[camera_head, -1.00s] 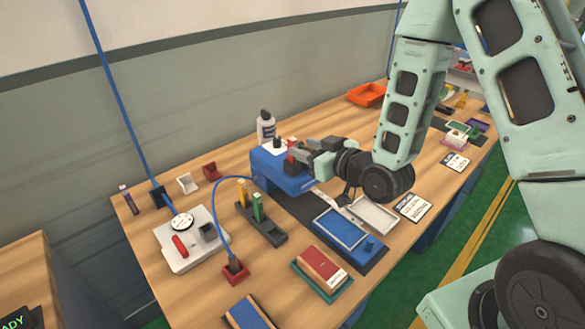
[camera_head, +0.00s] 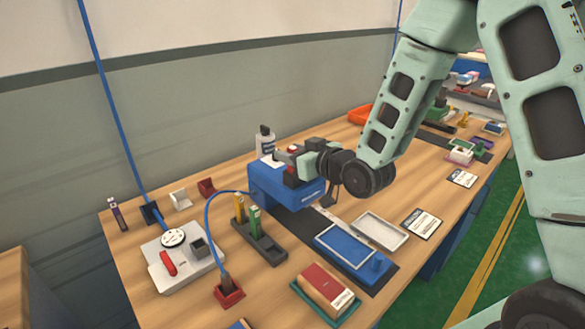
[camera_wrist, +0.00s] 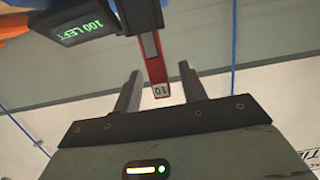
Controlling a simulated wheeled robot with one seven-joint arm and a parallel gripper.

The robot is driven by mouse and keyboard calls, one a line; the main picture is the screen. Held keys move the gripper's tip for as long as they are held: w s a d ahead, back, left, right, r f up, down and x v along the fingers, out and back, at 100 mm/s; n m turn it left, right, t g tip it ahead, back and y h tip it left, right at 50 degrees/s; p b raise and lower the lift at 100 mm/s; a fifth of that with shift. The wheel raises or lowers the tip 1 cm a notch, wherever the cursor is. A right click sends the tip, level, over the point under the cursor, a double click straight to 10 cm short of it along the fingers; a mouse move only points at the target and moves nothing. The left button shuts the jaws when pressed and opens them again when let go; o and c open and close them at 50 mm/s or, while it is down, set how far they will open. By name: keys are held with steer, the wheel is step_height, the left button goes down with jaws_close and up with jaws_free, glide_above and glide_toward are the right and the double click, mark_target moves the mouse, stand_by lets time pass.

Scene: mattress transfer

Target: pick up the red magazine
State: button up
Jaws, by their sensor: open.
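The red magazine (camera_wrist: 153,60) shows in the wrist view as a narrow red bar with a small label reading 10 at its near end. It lies between the two fingers of my gripper (camera_wrist: 160,72), with gaps on both sides. The fingers are open and I see no contact. In the head view my gripper (camera_head: 287,160) is over the blue box-shaped device (camera_head: 288,188). Small red parts show beside the fingers there, and the gripper hides most of them.
A dark display (camera_wrist: 85,22) reading 100 LEFT is close to the magazine. A dark holder (camera_head: 260,241) with upright coloured pieces, a blue tray (camera_head: 345,246) and a red-topped block (camera_head: 326,287) are nearer on the bench.

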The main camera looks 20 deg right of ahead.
steer(key=shift+x, duration=1)
jaws_close()
steer(key=shift+r, duration=0.1)
